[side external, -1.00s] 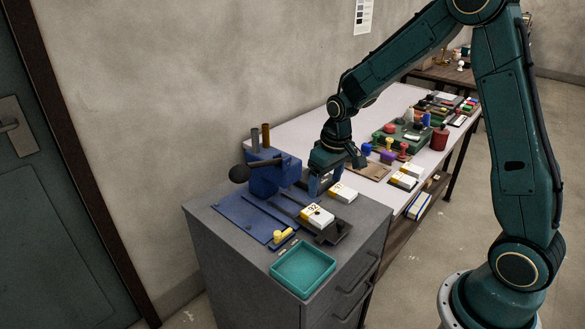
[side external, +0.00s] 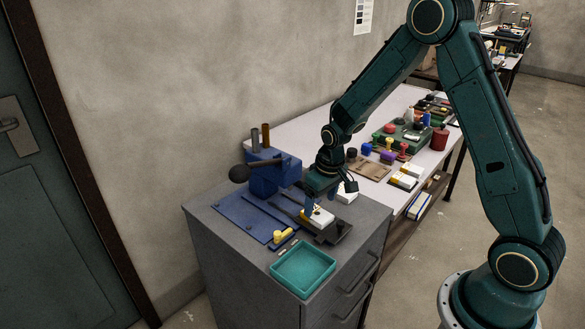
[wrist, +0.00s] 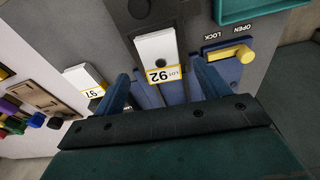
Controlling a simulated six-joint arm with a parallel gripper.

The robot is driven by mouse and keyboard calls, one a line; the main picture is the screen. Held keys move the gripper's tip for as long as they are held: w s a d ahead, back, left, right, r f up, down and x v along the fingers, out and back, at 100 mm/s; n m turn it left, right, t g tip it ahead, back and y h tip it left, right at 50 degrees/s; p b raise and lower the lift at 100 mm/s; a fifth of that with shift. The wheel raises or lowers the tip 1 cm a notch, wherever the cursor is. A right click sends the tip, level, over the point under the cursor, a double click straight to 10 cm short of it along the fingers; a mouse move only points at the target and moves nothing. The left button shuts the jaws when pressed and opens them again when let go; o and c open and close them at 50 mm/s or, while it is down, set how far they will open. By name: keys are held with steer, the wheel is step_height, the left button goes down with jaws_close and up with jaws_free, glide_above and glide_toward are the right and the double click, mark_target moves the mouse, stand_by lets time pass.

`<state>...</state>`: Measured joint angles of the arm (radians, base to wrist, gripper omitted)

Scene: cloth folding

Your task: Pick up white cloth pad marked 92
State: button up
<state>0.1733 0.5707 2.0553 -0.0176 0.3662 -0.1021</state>
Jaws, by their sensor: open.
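The white cloth pad marked 92 (side external: 318,217) has a yellow-edged label and lies on a dark grey holder (side external: 338,231) on top of the cabinet. In the wrist view the pad (wrist: 155,48) lies ahead, with its label end toward my gripper, roughly between the lines of the two fingers. My gripper (side external: 328,206) is open and empty, low over the label end of the pad. In the wrist view its blue fingers (wrist: 163,85) are spread wide on either side. Whether a fingertip touches the pad or holder I cannot tell.
A second white pad (side external: 347,194) with a similar label lies close behind; it also shows in the wrist view (wrist: 80,77). A blue plate (side external: 240,216), a yellow lever (wrist: 232,55) marked LOCK and OPEN and a teal tray (side external: 303,268) surround the holder. A blue vise-like block (side external: 270,178) stands behind.

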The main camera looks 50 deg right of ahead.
mark_target(317, 213)
steer(key=shift+w+f, duration=0.15)
steer(key=shift+f, duration=0.8)
steer(key=shift+w+f, duration=0.15)
steer(key=shift+f, duration=0.75)
steer(key=c, duration=1.1)
steer(key=shift+o, duration=0.2)
steer(key=shift+r, duration=0.1)
step_height(317, 213, up, 20)
